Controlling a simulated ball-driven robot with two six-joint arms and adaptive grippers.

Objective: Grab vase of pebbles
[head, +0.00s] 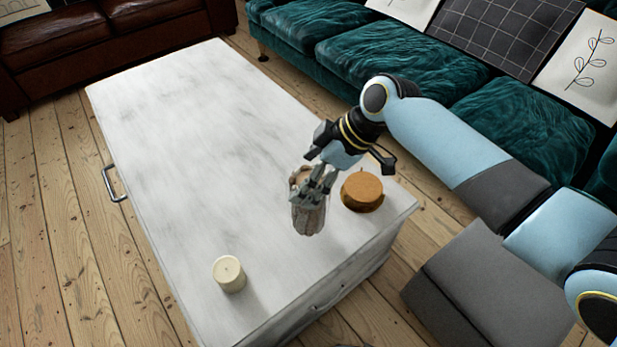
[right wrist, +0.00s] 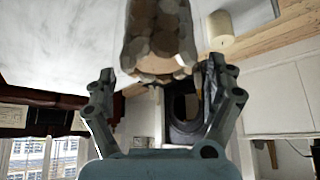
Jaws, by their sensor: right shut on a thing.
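The vase of pebbles (head: 309,220) is a clear glass vessel filled with brown and grey stones, at the right front part of the white table. My right gripper (head: 318,182) comes down over its top from the right and is shut on it. In the right wrist view the pebble-filled vase (right wrist: 157,42) shows at the top, beyond the fingers of the right gripper (right wrist: 166,80). The gripper hides the vase's upper part in the head view. I cannot tell whether its base touches the table. My left gripper is not in view.
The white marbled table (head: 190,150) has wide clear space to the left. A round orange-brown lidded jar (head: 362,190) stands close right of the vase. A cream candle (head: 229,274) stands at the front. A grey stool or ottoman (head: 490,295) and a teal sofa (head: 400,65) lie right and behind.

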